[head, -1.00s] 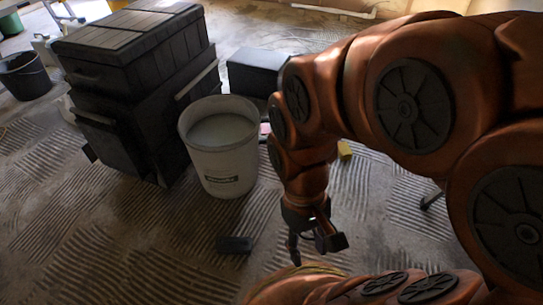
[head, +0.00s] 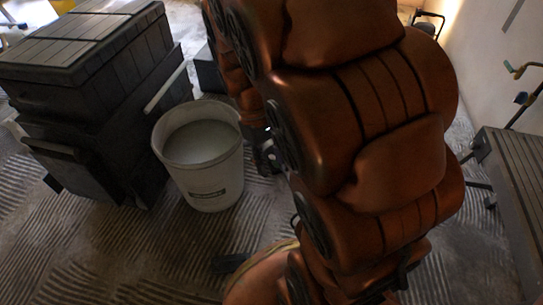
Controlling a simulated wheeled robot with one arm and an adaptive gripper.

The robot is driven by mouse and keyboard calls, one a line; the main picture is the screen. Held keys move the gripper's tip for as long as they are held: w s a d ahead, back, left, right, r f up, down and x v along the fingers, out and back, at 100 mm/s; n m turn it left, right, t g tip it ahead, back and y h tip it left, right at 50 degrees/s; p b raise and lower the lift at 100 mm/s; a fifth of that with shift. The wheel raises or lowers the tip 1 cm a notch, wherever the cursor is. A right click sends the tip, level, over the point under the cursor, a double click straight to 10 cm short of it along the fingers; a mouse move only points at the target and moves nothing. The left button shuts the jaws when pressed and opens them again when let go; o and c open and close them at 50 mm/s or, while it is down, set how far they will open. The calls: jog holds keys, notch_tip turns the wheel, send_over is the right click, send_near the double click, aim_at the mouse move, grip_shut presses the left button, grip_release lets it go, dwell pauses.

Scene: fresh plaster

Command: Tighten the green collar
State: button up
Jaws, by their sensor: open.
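I cannot make out a green collar in the head view. A brass-coloured fitting (head: 518,70) and a blue-handled part (head: 521,97) show by the wall at the far right, too small to read well. My gripper (head: 266,157) shows only in part, as a dark shape just right of the white bucket. My orange arm hides the rest of it. It is open, and I see nothing held in it.
A white bucket (head: 215,185) of pale liquid stands on the ridged floor beside stacked black toolboxes (head: 85,95). A dark block (head: 231,262) lies in front. A grey slatted bench or platform (head: 515,180) stands at right. Ridged floor at lower left is clear.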

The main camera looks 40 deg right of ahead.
jog(key=w+d+f+n+h, duration=0.15)
jog(key=w+d+f, duration=0.25)
jog(key=w+d, duration=0.55)
jog(key=n+t+y+b, duration=0.2)
jog(key=n+t, duration=0.1)
jog(key=n, duration=0.9)
send_over(271, 155)
jog(key=shift+m, duration=0.25)
jog(key=f, duration=3.3)
jog(key=shift+s+d, duration=0.2)
jog(key=shift+s, duration=0.2)
jog(key=shift+w+a+f, duration=0.15)
jog(key=shift+w+f, duration=0.25)
jog(key=shift+f, duration=0.15)
notch_tip(271, 155, down, 8)
jog(key=b, duration=0.4)
jog(key=shift+r, duration=0.15)
jog(key=shift+c, duration=0.3)
grip_shut()
